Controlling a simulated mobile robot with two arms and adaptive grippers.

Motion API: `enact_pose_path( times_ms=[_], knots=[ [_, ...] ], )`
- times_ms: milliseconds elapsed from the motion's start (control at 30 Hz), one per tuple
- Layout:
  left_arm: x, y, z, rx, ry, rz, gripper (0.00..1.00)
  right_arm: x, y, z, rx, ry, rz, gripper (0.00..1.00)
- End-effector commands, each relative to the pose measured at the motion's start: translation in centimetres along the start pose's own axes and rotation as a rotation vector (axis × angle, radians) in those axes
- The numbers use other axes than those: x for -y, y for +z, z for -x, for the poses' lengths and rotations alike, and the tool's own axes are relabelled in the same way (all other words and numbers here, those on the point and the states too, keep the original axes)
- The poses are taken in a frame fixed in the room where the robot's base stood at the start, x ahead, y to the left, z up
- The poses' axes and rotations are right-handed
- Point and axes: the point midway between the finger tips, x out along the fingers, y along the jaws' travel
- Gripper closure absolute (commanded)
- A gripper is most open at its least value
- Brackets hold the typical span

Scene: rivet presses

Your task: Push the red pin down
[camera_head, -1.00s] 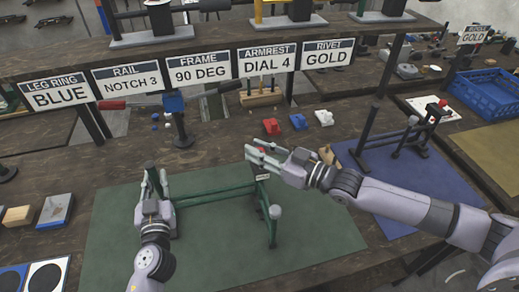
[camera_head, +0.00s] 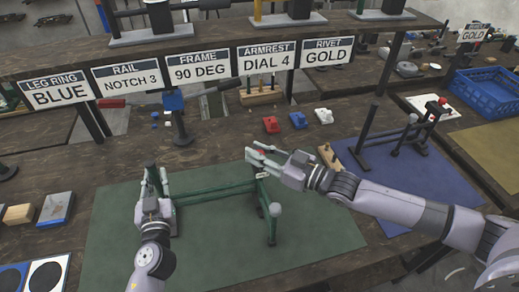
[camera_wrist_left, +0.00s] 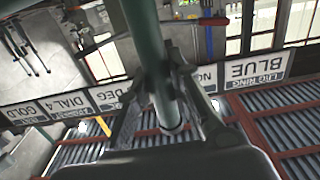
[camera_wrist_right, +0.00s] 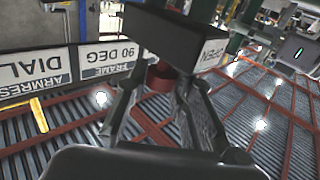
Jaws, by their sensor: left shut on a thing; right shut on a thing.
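A green frame (camera_head: 215,191) stands on the green mat (camera_head: 318,237). My left gripper (camera_head: 152,190) is shut around its left green post, and the green tube (camera_wrist_left: 148,45) passes between the fingers in the left wrist view. My right gripper (camera_head: 252,152) is at the top of the frame's right side. In the right wrist view a dark block (camera_wrist_right: 172,35) with an "OPEN" label has the red pin (camera_wrist_right: 160,76) sticking out of it. The right fingers are on either side of the pin. A red bit of it (camera_head: 266,140) shows in the head view.
Red (camera_head: 271,125), blue (camera_head: 298,121) and white (camera_head: 324,116) small parts lie behind the right gripper. A dark frame (camera_head: 385,135) stands on the blue mat (camera_head: 450,178) to the right. A blue crate (camera_head: 487,93) is at far right. Signs hang above the bench.

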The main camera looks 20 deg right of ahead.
Motion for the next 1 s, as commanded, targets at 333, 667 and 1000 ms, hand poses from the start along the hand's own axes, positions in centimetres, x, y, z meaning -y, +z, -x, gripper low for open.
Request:
enact_pose_path(
  times_ms=[333,667,1000],
  knots=[
    [0.0,-0.3,-0.1,-0.006,0.000,0.003,1.00,0.0,0.4,0.1,0.010,0.001,-0.001,0.61],
    [0.0,-0.3,-0.1,-0.005,0.000,0.003,1.00,0.0,0.3,0.1,0.008,0.001,-0.001,0.56],
    [0.0,-0.2,-0.1,-0.005,0.000,0.003,1.00,0.0,0.5,4.4,0.015,0.002,-0.001,0.56]
  ],
)
